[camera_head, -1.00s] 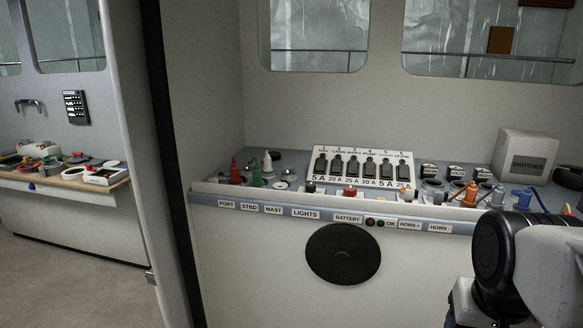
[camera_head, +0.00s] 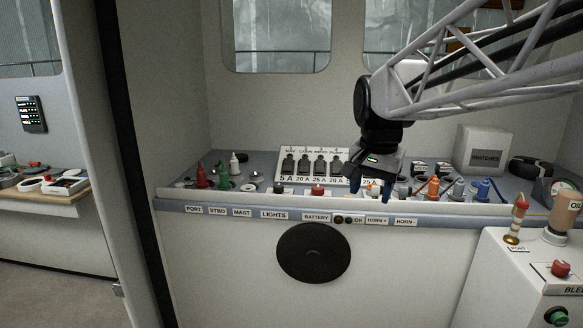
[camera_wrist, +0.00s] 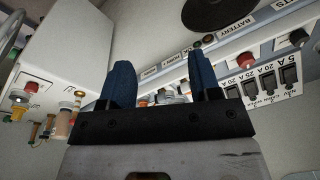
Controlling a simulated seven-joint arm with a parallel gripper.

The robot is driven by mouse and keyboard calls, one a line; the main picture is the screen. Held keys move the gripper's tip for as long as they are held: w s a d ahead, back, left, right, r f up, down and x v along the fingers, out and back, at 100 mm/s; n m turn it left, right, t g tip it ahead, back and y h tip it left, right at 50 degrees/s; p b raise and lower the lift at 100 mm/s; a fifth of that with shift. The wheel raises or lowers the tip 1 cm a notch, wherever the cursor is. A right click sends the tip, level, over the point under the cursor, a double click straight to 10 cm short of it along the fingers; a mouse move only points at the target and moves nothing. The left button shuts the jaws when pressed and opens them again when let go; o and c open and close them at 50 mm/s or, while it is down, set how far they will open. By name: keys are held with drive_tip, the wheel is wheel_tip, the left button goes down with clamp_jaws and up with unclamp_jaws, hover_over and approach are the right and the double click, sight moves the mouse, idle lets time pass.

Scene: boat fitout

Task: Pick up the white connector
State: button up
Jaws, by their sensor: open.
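The white connector (camera_head: 234,162) stands upright at the back left of the console shelf, beside the green connector (camera_head: 223,176) and the red connector (camera_head: 201,177). My gripper (camera_head: 373,190) is over the shelf well to the right of the white connector, in front of the right end of the switch panel. In the wrist view its two blue fingers (camera_wrist: 161,75) are spread apart, with nothing held between them. I cannot make out the white connector in the wrist view.
The switch panel (camera_head: 311,166) stands between the white connector and my gripper. Orange (camera_head: 433,187) and blue (camera_head: 482,189) connectors stand right of my gripper. A cabinet (camera_head: 497,262) stands at the front right.

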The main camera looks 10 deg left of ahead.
drive_tip(key=w+a+r+m, duration=0.2)
drive_tip(key=w+a+r, duration=0.1)
drive_tip(key=w+a, duration=0.65)
drive_tip(key=m+g, duration=0.2)
drive_tip(key=m, duration=0.5)
hover_over(234, 160)
drive_tip(key=f, duration=0.5)
drive_tip(key=shift+s+d+f, duration=0.1)
drive_tip(key=shift+d+f, duration=0.1)
drive_tip(key=shift+d, duration=0.2)
drive_tip(key=shift+a+f, duration=0.1)
drive_tip(key=shift+a, duration=0.3)
drive_tip(key=shift+f, duration=1.3)
drive_tip(key=shift+w+f, duration=0.15)
drive_tip(key=shift+f, duration=1.2)
drive_tip(key=shift+w+f, duration=0.1)
drive_tip(key=shift+f, duration=1.2)
